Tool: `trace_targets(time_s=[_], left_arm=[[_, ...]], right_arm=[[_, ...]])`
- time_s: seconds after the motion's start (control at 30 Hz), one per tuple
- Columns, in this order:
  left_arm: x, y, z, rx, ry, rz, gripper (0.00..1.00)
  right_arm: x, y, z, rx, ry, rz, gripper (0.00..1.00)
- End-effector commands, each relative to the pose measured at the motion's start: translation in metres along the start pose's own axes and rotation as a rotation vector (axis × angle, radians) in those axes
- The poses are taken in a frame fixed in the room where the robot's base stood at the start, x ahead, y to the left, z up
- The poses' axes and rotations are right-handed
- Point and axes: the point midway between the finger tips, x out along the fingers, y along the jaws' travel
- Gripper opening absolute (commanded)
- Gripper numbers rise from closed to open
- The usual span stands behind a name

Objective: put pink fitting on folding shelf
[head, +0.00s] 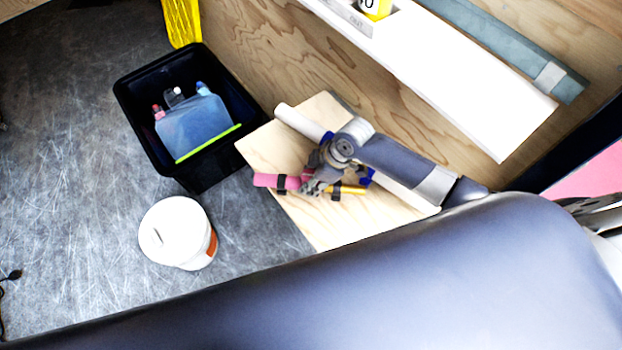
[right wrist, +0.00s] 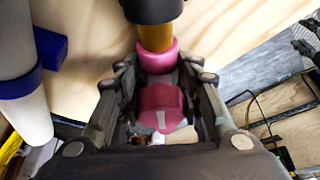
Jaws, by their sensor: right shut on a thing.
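The pink fitting (right wrist: 160,108) is between the two fingers of my right gripper (right wrist: 165,125) in the right wrist view, and the fingers are shut on it. In the head view, my right gripper (head: 316,182) is over the light wood folding shelf (head: 315,225), with pink (head: 268,181) showing to its left. A yellow piece with a black band (head: 348,189) shows to its right, and in the wrist view a yellow rod (right wrist: 156,38) lies in line behind the pink. I cannot tell whether the fitting touches the shelf. My left gripper is not in view.
A white tube with blue bands (head: 298,122) lies on the shelf, partly behind my gripper. A black bin (head: 137,92) with a clear bluish container stands left of the shelf. A white round tub (head: 172,222) stands on the scratched grey floor. A white ledge (head: 470,90) runs along the wood wall.

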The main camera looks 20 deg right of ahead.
Motion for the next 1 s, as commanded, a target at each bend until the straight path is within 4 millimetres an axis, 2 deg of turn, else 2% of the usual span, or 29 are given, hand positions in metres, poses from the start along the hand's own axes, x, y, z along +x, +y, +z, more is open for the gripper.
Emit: trace_targets(time_s=[0.07,0.1,0.2,0.5,0.67,0.77,1.0], left_arm=[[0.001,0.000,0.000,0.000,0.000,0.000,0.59],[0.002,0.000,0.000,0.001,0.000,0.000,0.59],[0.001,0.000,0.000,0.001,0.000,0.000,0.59],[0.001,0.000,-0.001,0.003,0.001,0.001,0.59],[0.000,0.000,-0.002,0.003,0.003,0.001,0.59],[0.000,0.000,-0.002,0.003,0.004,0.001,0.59],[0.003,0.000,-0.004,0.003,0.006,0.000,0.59]], right_arm=[[0.002,0.001,0.000,0.000,0.001,0.001,0.03],[0.002,0.000,0.001,0.000,0.000,0.000,0.36],[0.002,0.000,0.001,0.000,0.000,0.000,0.54],[0.001,0.000,0.001,0.000,0.000,0.000,0.54],[-0.009,0.001,0.000,-0.001,-0.001,0.002,0.54],[-0.024,0.001,0.000,-0.001,0.001,0.003,0.54],[-0.075,0.002,0.000,-0.002,0.001,0.004,0.54]])
